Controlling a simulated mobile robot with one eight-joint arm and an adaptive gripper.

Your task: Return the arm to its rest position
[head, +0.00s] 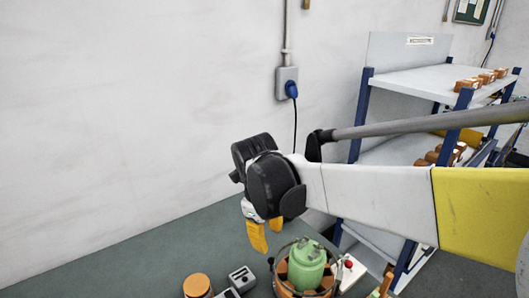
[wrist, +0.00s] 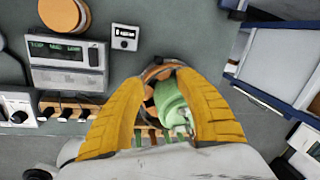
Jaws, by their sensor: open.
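My gripper (head: 257,236) hangs from the end of my arm in the head view, its yellow fingers pointing down. In the wrist view the two yellow fingers (wrist: 158,80) stand apart. They hold nothing that I can see. A green rounded object (head: 307,265) sits in a copper-coloured, wire-framed holder at the bottom of the head view. It also shows below, between the fingers, in the wrist view (wrist: 172,100). My gripper appears above it, with a gap in the head view. My arm stretches in from the right side of the head view.
A shelf rack with blue posts (head: 367,90) stands at the right, behind my arm. A wall socket (head: 287,84) has a blue plug and hanging cable. A grey instrument (wrist: 66,62) and an orange-topped round item (wrist: 65,14) lie below. The wall at left is bare.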

